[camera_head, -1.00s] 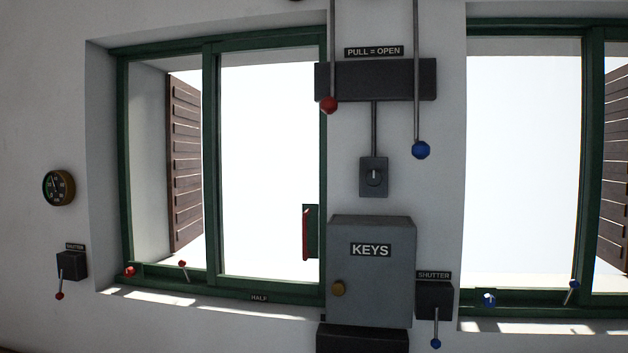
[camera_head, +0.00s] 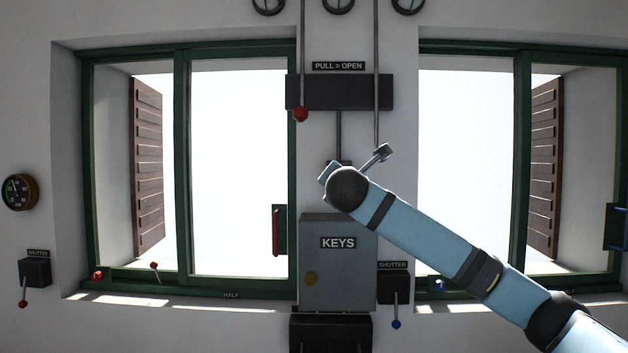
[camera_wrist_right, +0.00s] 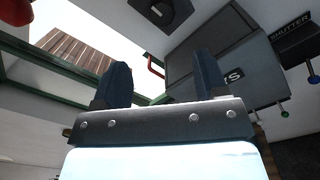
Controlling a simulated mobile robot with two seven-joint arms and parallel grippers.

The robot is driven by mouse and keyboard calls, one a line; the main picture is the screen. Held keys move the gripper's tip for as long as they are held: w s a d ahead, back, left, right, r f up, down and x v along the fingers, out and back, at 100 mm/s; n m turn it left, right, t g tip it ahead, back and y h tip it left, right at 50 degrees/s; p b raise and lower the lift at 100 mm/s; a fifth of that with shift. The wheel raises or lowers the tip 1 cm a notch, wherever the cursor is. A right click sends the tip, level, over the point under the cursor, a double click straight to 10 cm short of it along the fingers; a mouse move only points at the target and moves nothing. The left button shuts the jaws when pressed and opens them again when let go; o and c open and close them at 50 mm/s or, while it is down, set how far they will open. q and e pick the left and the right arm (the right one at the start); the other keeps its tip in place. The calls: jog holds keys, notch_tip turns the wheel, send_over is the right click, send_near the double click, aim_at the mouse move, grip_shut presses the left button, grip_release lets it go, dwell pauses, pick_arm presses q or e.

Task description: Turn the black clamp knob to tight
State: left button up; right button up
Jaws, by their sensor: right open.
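No knob in view is labelled as a clamp. The black round knob (camera_wrist_right: 155,9) on a dark plate shows at the top edge of the right wrist view, partly cut off. In the head view my right arm covers that place above the keys cabinet. My right gripper (camera_wrist_right: 160,82) is open, with two dark blue fingers apart and nothing visible between them. In the wrist view the knob lies beyond and above the fingertips, apart from them. My left gripper is not in view.
The grey keys cabinet (camera_head: 338,270) stands below my wrist. Shutter lever boxes (camera_head: 34,272) (camera_head: 393,289) flank the cabinet. Green-framed windows lie on both sides, with a red handle (camera_head: 276,232) at the left one.

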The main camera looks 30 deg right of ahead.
jog(key=p+x, duration=0.4)
jog(key=x, duration=1)
jog(key=shift+s+d, duration=0.1)
jog(key=shift+d, duration=0.05)
jog(key=c, duration=0.9)
